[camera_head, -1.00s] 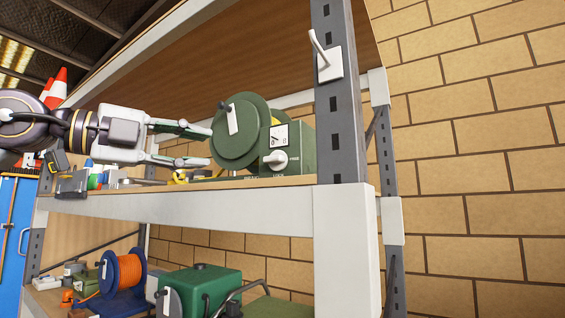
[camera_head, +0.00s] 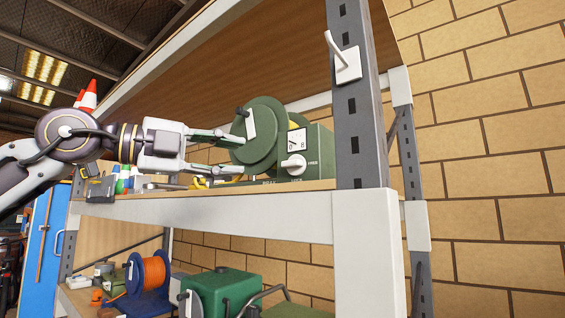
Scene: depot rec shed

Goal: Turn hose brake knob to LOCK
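The green hose reel (camera_head: 264,137) stands on the upper shelf, with a round disc side and a boxy green housing at its right. A white brake knob (camera_head: 293,166) sits on the housing's front, below a small white dial label (camera_head: 297,140). Lettering beside the knob is too small to read surely, so its setting cannot be told. My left gripper (camera_head: 240,153) reaches in from the left, its two fingers spread apart and empty. The fingertips are at the disc's left edge, left of the knob; contact cannot be told. My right gripper is not in view.
A grey upright post (camera_head: 356,110) with a white hook stands right of the reel. The white shelf beam (camera_head: 220,212) runs below. Small bottles (camera_head: 122,180) stand under my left arm. An orange cable reel (camera_head: 149,273) and a green box (camera_head: 218,290) are on the lower shelf.

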